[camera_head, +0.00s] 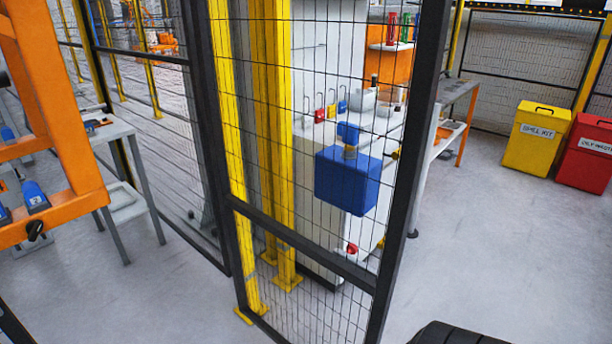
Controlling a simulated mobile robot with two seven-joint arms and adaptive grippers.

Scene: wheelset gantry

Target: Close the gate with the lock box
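The gate (305,243) appears to be the black-framed wire mesh panel in the middle of the head view. It stands at an angle beside yellow posts (280,130), and a gap of open floor lies to its right. Whether it is latched cannot be seen. A blue box (347,180), likely the lock box, shows at the mesh near the gate's right upright. A smaller blue piece and a brass-coloured part sit on top of it. I cannot tell whether it is fixed to the gate or behind it. Neither gripper shows clearly.
Behind the mesh stands a white cabinet (315,190) with small red, yellow and blue padlocks. An orange frame (50,110) and a grey table (128,150) are at the left. A yellow bin (535,140) and a red bin (588,155) stand far right.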

